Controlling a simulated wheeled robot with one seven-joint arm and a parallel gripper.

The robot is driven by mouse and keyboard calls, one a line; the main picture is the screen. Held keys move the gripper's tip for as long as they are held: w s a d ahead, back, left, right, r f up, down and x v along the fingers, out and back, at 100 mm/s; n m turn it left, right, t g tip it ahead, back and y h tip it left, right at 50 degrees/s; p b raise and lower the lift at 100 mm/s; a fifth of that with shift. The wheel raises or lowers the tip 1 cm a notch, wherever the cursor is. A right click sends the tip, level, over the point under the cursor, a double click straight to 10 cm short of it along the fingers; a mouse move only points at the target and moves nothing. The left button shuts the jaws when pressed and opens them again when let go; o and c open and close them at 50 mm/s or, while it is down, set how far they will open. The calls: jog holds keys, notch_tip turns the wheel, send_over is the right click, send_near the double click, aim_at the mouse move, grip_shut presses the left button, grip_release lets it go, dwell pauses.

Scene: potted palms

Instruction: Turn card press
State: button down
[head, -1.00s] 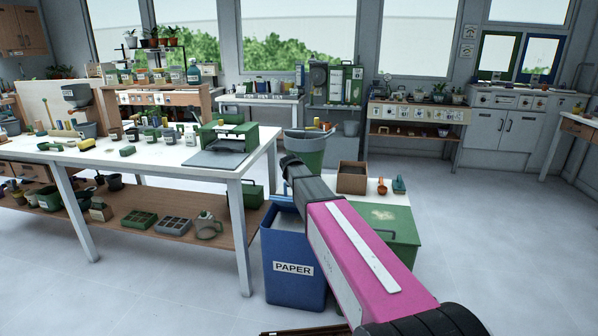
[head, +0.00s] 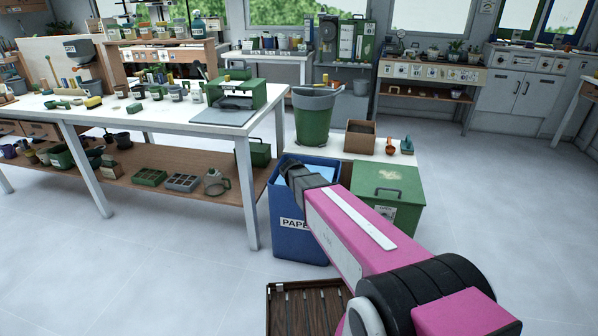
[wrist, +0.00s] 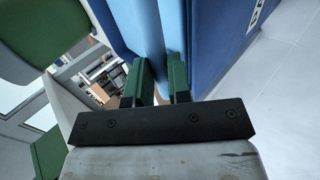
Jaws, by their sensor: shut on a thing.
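The green press-like device (head: 238,92) stands on the right end of the long white table, with a grey mat (head: 222,117) in front of it. I take it to be the card press. My gripper is well apart from it, low at the blue paper bin (head: 290,238). In the head view my arm hides the fingertips. In the wrist view my gripper (wrist: 160,82) has its two green fingers on either side of a light blue edge (wrist: 165,40), which seems to be the bin's rim. The fingers are shut on it.
The white table (head: 150,118) has pots and tools on it. A green lidded box (head: 388,185) stands right of the bin. Behind are a green bucket (head: 313,115) and a brown box (head: 360,138). A dark slatted tray (head: 300,308) lies in front. The floor at right is clear.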

jog(key=shift+s+f, duration=0.2)
jog(key=shift+f, duration=0.25)
jog(key=c, duration=1.1)
grip_release()
jog(key=shift+o, duration=0.2)
jog(key=shift+r, duration=0.1)
jog(key=v, duration=1)
jog(key=shift+s+a+r, duration=0.15)
jog(key=shift+s+r, duration=0.1)
